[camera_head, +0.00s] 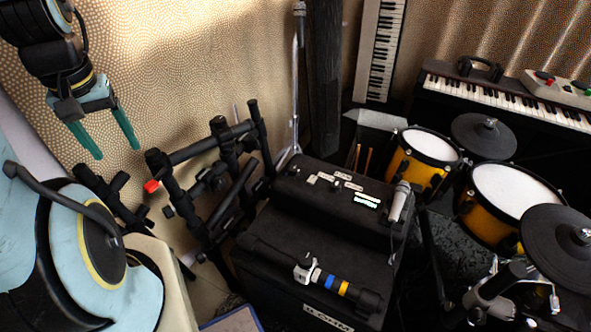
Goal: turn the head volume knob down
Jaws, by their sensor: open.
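The black amp head (290,188) sits on a black speaker cabinet (270,229) in the lower middle of the head view. Small pale labels and a lit green display (367,201) show on the head. I cannot make out the volume knob among these small details. My gripper (116,152) hangs at the upper left with its two teal fingers apart and nothing between them. It is well to the left of the amp head, in front of the patterned wall, and touches nothing.
A black rack frame (180,195) stands between my gripper and the amp. A microphone (399,202) rests at the head's right end, and a banded bar (329,282) lies on the cabinet. Yellow drums (424,147) and keyboards (500,100) fill the right side.

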